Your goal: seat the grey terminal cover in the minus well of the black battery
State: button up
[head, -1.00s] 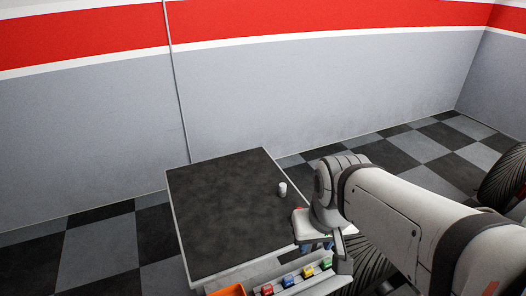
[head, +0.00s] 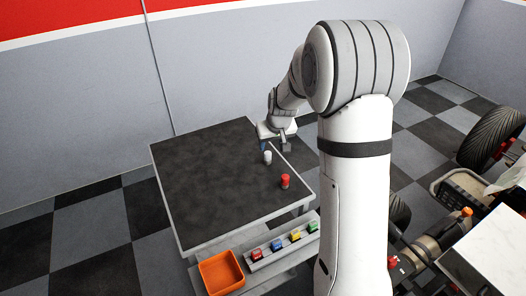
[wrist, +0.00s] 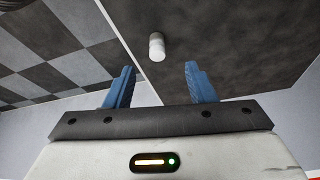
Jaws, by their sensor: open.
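The grey terminal cover appears as a small pale cylinder (head: 267,157) standing upright near the right edge of the dark-topped table. It also shows in the wrist view (wrist: 156,47), beyond the fingertips and roughly between them, slightly left of centre. My gripper (head: 273,146) is at the table's right side, close to the cover. Its two blue fingers (wrist: 163,78) are spread wide with nothing between them. I cannot make out the black battery or its minus well for sure; my arm hides part of the right side.
A red cylinder (head: 285,181) stands on the table (head: 205,185) nearer the front. In front are an orange bin (head: 221,273) and a rack of coloured blocks (head: 277,244). The stripped quad (head: 435,232) stands at the right. The table's left and middle are clear.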

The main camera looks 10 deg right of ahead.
aim_at(268, 154)
jog(key=x, duration=0.3)
jog(key=w+x, duration=0.1)
jog(key=x, duration=0.3)
jog(key=p+x, duration=0.1)
jog(key=x, duration=0.3)
jog(key=shift+w+d+r, duration=0.1)
jog(key=shift+w+d, duration=0.15)
jog(key=shift+w, duration=0.05)
jog(key=shift+c, duration=0.2)
jog(key=c, duration=1)
